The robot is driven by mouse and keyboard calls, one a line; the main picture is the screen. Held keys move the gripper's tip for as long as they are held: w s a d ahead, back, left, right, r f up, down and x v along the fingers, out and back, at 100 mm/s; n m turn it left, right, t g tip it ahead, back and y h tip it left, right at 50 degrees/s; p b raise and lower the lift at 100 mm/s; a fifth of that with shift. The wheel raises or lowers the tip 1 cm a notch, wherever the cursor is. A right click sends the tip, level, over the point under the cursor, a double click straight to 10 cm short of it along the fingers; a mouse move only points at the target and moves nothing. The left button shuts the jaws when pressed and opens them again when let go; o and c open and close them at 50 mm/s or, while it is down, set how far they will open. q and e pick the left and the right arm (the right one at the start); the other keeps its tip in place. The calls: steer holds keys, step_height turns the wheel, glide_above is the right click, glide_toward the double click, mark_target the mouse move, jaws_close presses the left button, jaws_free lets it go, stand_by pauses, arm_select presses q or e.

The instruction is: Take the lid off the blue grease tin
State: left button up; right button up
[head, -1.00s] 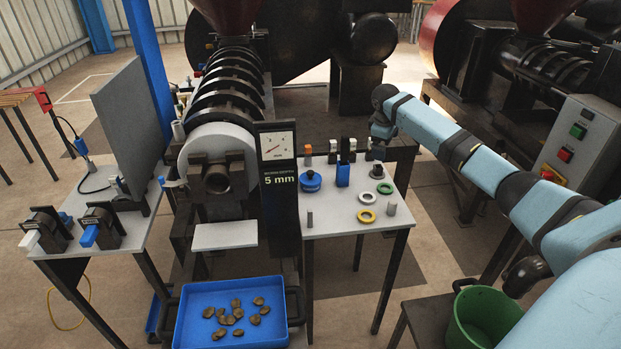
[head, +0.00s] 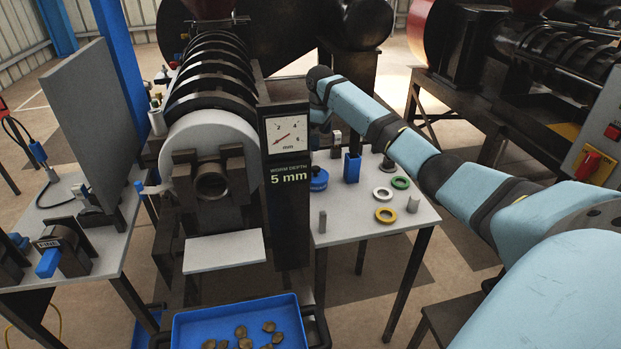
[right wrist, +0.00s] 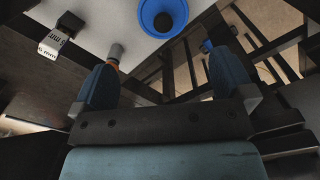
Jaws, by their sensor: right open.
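The blue grease tin (head: 318,180) stands on the grey side table just right of the gauge post, which partly covers it. In the right wrist view the round blue tin (right wrist: 142,14) is at the top middle, cut by the frame edge, with a dark round centre. The lid's edge cannot be told apart from the tin. My right gripper (right wrist: 160,56) is open and empty, with the tin ahead of its fingers and apart from them. In the head view my right arm reaches over the table's back and its fingers are mostly hidden. My left gripper is not in view.
A blue holder (head: 352,168), white ring (head: 383,194), green ring (head: 400,182), yellow ring (head: 386,215) and grey pegs (head: 322,222) stand near the tin. The gauge post (head: 288,215) and press (head: 212,150) are close on the left. A blue tray (head: 190,322) holds brown pieces.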

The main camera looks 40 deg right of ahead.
glide_above(318, 168)
steer(key=f, duration=0.6)
steer(key=shift+s+d+f, duration=0.15)
steer(key=shift+s+f, duration=0.05)
steer(key=shift+f, duration=0.05)
steer(key=f, duration=0.6)
steer(key=shift+w+a+f+b, duration=0.15)
steer(key=shift+a+f+b, duration=0.05)
steer(key=shift+b, duration=0.2)
steer(key=shift+r, duration=0.1)
steer(key=c, duration=0.6)
